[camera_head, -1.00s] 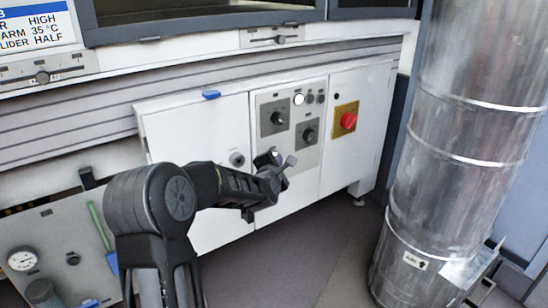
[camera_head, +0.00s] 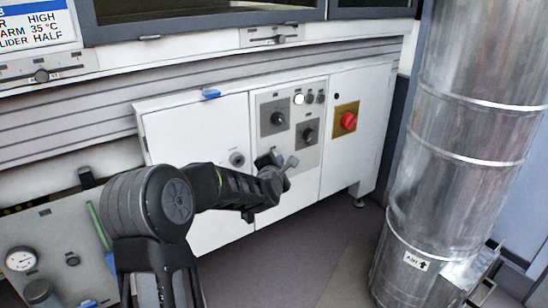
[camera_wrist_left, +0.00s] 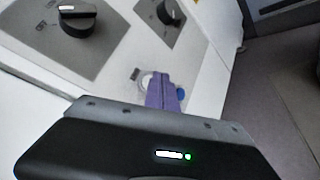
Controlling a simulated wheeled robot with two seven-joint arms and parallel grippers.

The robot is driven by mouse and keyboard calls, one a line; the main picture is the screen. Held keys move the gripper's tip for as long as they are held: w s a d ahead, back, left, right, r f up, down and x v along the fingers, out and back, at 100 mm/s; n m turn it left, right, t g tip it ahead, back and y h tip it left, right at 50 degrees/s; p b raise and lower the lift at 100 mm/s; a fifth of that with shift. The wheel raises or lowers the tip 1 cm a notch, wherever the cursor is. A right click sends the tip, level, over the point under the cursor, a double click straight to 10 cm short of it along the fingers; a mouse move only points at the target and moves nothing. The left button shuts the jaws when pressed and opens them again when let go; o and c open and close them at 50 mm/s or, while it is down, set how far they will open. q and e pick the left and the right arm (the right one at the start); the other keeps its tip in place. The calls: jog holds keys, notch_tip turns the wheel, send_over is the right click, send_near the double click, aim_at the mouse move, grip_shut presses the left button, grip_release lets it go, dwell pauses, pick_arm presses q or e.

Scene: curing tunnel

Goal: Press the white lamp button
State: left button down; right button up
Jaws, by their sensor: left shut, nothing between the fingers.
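A bright white round lamp button (camera_head: 299,99) sits at the top of the grey control panel in the head view, beside two darker round ones. My left gripper (camera_head: 288,163) is in front of the lower panel, below the knobs and well below that button. In the left wrist view its purple fingers (camera_wrist_left: 163,92) are shut and empty. A pale round button (camera_wrist_left: 147,80) and a blue round one (camera_wrist_left: 181,92) lie around the fingers, partly hidden by them. I cannot tell whether the fingers touch either. My right gripper is not in view.
A black knob (camera_head: 278,118) and a second knob (camera_head: 308,133) sit on the panel. A red button (camera_head: 348,120) on a yellow plate is to their right. A large metal duct (camera_head: 465,150) stands at the right. The floor in front is clear.

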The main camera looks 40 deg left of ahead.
pick_arm(q)
jog(key=shift+s+d, duration=0.1)
jog(key=shift+d, duration=0.25)
jog(key=d, duration=0.2)
jog(key=s+d, duration=0.1)
jog(key=d, duration=0.1)
jog(key=shift+s+d, duration=0.2)
jog(key=shift+d, duration=0.1)
dwell(0.6)
